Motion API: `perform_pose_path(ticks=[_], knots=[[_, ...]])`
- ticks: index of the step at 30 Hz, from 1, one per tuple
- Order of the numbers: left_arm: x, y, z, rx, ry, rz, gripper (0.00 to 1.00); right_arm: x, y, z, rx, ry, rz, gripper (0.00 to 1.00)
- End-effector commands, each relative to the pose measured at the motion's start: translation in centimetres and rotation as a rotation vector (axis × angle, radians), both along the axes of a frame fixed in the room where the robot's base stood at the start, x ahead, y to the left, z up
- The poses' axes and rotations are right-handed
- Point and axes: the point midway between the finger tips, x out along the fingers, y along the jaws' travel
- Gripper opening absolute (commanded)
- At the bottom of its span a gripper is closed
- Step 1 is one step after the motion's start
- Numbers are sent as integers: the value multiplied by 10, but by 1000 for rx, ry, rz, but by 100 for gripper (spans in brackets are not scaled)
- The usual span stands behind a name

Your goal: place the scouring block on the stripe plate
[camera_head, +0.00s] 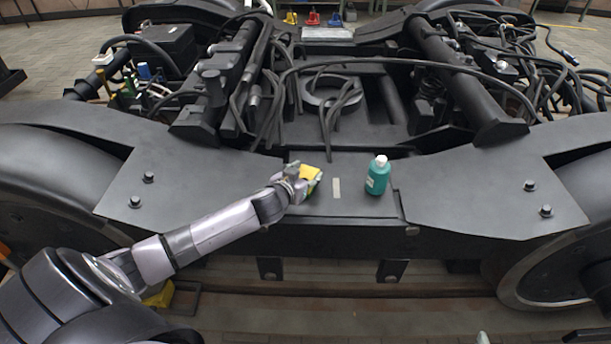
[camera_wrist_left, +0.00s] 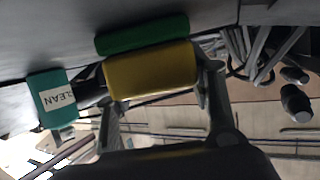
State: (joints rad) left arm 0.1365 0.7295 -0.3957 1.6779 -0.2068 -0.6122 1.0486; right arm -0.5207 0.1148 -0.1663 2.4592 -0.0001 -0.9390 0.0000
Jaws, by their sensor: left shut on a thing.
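The scouring block (camera_head: 311,173) is yellow with a green layer. My left gripper (camera_head: 302,180) is shut on it, just over the middle of the dark bogie beam. In the left wrist view the yellow body of the block (camera_wrist_left: 150,72) sits between the two fingers (camera_wrist_left: 160,85), with its green layer on the far side from my palm. I cannot tell whether the block touches the beam. A short pale stripe (camera_head: 336,188) lies on the dark plate (camera_head: 352,208) just right of the block.
Bolts (camera_head: 148,178) stick up from the beam at left and right. Black cables (camera_head: 330,110) lie behind the plate.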

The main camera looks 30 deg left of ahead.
Motion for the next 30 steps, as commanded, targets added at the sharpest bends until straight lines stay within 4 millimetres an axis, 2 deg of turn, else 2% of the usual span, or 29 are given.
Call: perform_pose_path(ticks=[9, 10, 18, 30], knots=[[0, 0, -1, 0, 0, 0, 22, 2, 1, 2, 3, -14, 1, 40], [0, 0, -1, 0, 0, 0, 51, 2, 1, 3, 4, -16, 1, 40], [0, 0, -1, 0, 0, 0, 69, 2, 1, 2, 3, -14, 0, 40], [-1, 0, 2, 0, 0, 0, 69, 1, 0, 2, 1, -3, 0, 40]])
